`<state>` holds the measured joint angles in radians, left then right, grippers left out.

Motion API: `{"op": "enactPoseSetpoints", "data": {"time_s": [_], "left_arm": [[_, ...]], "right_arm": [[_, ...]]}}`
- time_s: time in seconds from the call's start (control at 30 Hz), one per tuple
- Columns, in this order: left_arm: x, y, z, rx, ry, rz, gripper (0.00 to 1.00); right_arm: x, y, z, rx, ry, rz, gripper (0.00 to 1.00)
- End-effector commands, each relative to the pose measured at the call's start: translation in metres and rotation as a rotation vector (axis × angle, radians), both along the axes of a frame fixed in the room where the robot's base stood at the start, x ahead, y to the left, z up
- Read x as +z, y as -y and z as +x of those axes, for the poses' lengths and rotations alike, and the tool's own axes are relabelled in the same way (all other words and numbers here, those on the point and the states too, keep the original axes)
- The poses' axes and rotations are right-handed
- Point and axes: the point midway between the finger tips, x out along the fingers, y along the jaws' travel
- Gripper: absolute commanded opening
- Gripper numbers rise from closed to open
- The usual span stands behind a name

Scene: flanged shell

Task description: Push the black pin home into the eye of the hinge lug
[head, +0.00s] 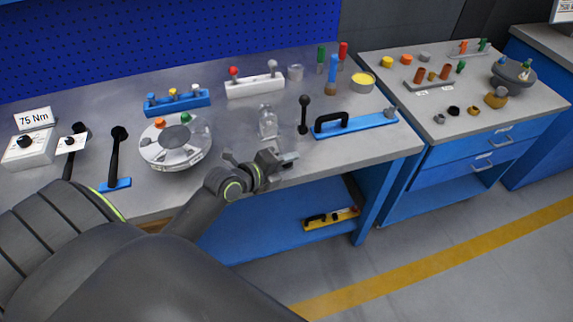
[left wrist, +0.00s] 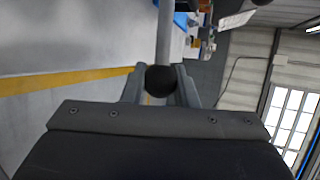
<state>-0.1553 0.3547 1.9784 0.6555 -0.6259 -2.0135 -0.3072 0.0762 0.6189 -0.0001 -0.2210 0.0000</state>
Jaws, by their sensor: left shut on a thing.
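My left gripper (head: 284,160) is over the front edge of the workbench in the head view. In the left wrist view its fingers (left wrist: 160,88) are shut on a round black head (left wrist: 160,79), which I take to be the black pin. A grey shaft (left wrist: 164,35) runs up the picture behind this head. I cannot make out the pin in the head view. A pale grey upright fitting (head: 267,122) stands on the bench just beyond the gripper; I cannot tell whether it is the hinge lug, and no eye shows clearly. My right gripper is not in view.
A round flanged grey shell (head: 175,145) with orange and green knobs lies left of the gripper. A black-knobbed lever (head: 304,112) and a blue bar with a black handle (head: 356,124) stand to the right. A blue rack (head: 178,103) and white block (head: 254,87) are behind.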

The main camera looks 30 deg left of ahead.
Motion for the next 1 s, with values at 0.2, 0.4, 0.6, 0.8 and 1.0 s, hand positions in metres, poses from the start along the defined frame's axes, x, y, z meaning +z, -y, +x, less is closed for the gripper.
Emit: {"op": "enactPoseSetpoints", "data": {"time_s": [0.2, 0.4, 0.6, 0.8, 1.0], "left_arm": [[-0.003, -0.002, 0.001, -0.007, 0.014, 0.016, 0.01], [-0.003, -0.002, 0.001, -0.007, 0.014, 0.014, 0.01], [-0.004, -0.003, 0.001, -0.005, 0.016, 0.016, 0.01], [-0.005, -0.018, 0.014, -0.006, 0.016, 0.018, 0.01], [-0.005, -0.032, 0.026, -0.006, 0.015, 0.016, 0.01]], "right_arm": [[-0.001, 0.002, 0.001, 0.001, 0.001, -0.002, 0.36], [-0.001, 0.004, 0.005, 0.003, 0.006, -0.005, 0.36], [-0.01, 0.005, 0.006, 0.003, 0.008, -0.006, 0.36], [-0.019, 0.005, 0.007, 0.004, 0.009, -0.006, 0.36], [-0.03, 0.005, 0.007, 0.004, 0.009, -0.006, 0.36]]}}
